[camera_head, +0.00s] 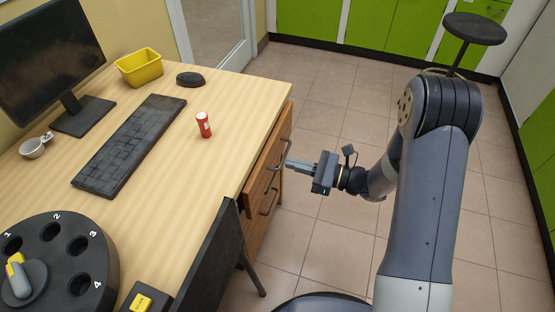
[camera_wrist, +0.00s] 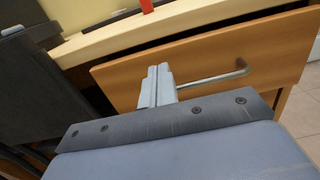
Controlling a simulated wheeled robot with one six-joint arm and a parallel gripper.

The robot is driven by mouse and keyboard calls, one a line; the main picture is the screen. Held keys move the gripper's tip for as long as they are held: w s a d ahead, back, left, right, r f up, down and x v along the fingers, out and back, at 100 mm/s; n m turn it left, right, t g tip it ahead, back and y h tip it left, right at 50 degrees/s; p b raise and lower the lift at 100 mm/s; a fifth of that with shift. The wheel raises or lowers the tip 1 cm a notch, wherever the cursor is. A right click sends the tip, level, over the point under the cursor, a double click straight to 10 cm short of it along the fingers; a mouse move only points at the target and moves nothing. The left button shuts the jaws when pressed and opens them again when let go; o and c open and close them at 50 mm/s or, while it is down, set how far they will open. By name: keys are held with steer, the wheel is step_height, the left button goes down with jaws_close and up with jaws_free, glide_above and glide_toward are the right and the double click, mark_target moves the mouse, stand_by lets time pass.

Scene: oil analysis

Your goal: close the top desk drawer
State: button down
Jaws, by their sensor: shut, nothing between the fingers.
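The top desk drawer (camera_head: 264,160) is under the right edge of the wooden desk, in the head view. Its front sticks out a little past the desk edge. In the wrist view the wooden drawer front (camera_wrist: 215,52) fills the upper middle, with a dark gap between it and the desktop. Its metal bar handle (camera_wrist: 238,70) runs to the right of my fingers. My gripper (camera_head: 289,163) is shut and empty, pointing left at the drawer front near the handle. Its fingers also show in the wrist view (camera_wrist: 157,84). I cannot tell whether the fingertips touch the drawer.
A lower drawer handle (camera_head: 268,202) is below. A dark chair back (camera_head: 213,255) stands close at the desk's near side. The desk (camera_head: 190,150) holds a red container (camera_head: 203,125), keyboard (camera_head: 128,143) and black carousel (camera_head: 60,245).

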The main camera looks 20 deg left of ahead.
mark_target(267, 156)
steer(key=shift+w+a, duration=0.2)
steer(key=shift+a, duration=2.45)
steer(key=shift+a, duration=0.1)
steer(key=a+b, duration=0.1)
steer(key=a, duration=0.2)
steer(key=shift+w+a, duration=0.15)
steer(key=shift+a, duration=0.45)
steer(key=shift+r, duration=0.1)
steer(key=shift+a, duration=0.1)
steer(key=shift+w, duration=0.1)
steer(key=shift+d, duration=0.5)
steer(key=s+d, duration=0.1)
steer(key=d, duration=1.2)
steer(key=shift+s+d, duration=0.15)
steer(key=shift+d, duration=0.1)
